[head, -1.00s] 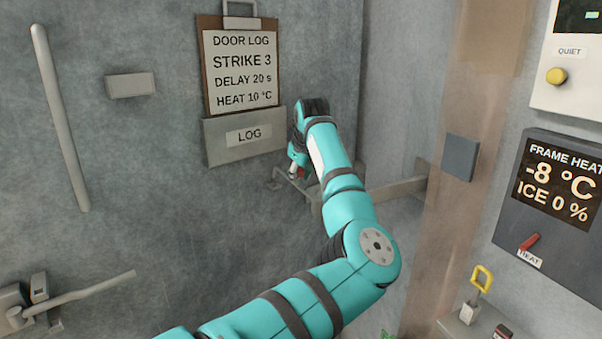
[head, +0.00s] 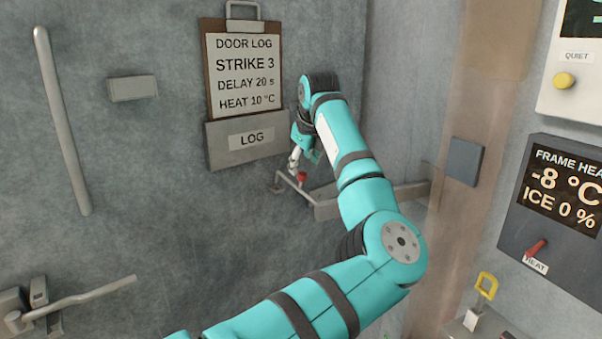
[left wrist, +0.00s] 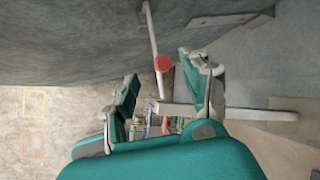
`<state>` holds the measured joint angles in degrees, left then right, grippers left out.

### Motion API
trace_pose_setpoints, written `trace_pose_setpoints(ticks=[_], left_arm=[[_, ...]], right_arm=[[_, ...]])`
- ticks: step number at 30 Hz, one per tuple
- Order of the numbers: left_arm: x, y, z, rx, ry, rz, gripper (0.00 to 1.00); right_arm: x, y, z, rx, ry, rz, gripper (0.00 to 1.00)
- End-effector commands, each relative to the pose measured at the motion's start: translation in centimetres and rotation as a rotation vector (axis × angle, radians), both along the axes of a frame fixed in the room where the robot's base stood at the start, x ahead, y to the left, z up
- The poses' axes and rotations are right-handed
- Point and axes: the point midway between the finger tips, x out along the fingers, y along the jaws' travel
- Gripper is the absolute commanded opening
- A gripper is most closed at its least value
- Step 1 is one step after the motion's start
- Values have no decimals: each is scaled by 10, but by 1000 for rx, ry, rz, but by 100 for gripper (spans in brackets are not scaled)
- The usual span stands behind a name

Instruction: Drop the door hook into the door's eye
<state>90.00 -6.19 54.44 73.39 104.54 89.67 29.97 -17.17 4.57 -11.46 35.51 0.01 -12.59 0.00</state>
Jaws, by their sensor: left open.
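The door hook is a thin pale metal rod (head: 289,183) with a red knob (head: 301,177), low on the grey door below the log holder. Its far end meets the door at a small fitting (head: 277,183), likely the eye; I cannot tell whether the tip sits inside it. In the left wrist view the rod (left wrist: 152,30) and red knob (left wrist: 163,63) lie just beyond and between the spread fingers. My left gripper (head: 302,161) is open just above the knob and appears apart from it. It also shows in the left wrist view (left wrist: 160,82). My right gripper is not in view.
A flat metal bar (head: 380,198) runs from the hook's near end toward the door frame. The log holder (head: 246,143) and clipboard (head: 243,70) are close above the gripper. A lever handle (head: 80,297) is at lower left. Heater panel (head: 555,205) is at right.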

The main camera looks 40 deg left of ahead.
Motion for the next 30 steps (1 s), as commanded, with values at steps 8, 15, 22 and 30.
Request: trace_pose_setpoints(ticks=[8, 15, 22, 30], left_arm=[[-12, -17, 31, -2, -1, 1, 49], [-13, -19, 34, -1, 1, 3, 49], [-21, -5, 26, 52, 28, 40, 30], [-125, 97, 29, 829, 441, 321, 0]], right_arm=[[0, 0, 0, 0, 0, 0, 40], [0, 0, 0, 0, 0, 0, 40], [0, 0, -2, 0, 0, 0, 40], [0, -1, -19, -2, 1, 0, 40]])
